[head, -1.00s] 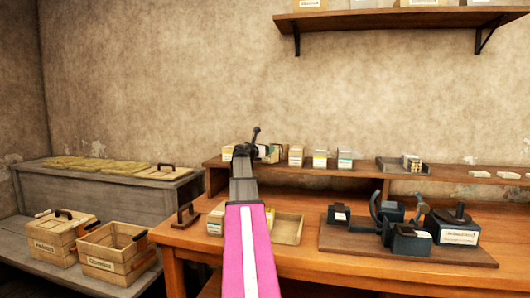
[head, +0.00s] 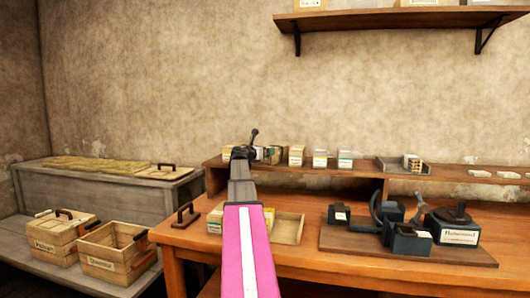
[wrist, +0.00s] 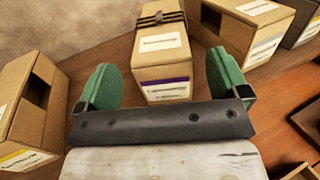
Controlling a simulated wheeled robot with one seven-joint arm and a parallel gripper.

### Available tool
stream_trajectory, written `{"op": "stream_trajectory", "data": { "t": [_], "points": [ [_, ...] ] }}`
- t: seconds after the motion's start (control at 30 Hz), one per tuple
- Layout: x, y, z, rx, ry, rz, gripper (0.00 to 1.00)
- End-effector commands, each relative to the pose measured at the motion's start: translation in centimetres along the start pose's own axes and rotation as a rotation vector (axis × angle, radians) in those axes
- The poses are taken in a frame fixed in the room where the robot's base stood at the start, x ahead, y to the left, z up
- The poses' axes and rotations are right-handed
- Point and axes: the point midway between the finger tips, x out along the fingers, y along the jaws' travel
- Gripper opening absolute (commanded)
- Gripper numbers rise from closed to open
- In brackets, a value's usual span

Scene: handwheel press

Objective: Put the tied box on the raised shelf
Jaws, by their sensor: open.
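In the wrist view the tied box (wrist: 163,57) is a tan cardboard box with a dark band around it, a white label on top and a purple-edged label on its near face. It stands on the raised shelf or the table; I cannot tell which from this view. My gripper (wrist: 160,80) is open, with its green finger pads on either side of the box's near end. No contact shows. In the head view my arm hides the gripper and the tied box. The raised shelf (head: 335,166) runs along the back of the table.
In the wrist view an open-topped box (wrist: 28,110) stands at left and another (wrist: 240,35) close at right. In the head view several small boxes (head: 297,156) line the raised shelf. A tray (head: 287,229) and a dark press (head: 410,235) are on the table (head: 240,262).

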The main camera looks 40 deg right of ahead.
Motion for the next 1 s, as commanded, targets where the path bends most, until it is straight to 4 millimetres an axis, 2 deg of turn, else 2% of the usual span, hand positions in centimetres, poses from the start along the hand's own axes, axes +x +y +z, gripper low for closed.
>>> {"op": "stream_trajectory", "data": {
  "t": [0.03, 0.3, 0.5, 0.7, 1.0],
  "points": [
    [-1.2, -0.2, -0.1, 0.0, 0.0, 0.002, 0.93],
    [-6.7, -0.2, -0.1, 0.0, 0.0, 0.002, 0.93],
    [-9.5, -0.1, -0.1, 0.0, 0.0, 0.001, 0.93],
    [-10.5, -0.1, 0.0, 0.0, 0.0, 0.0, 0.93],
    [-10.6, 0.0, 0.0, 0.0, 0.0, 0.0, 0.93]
  ]
}}
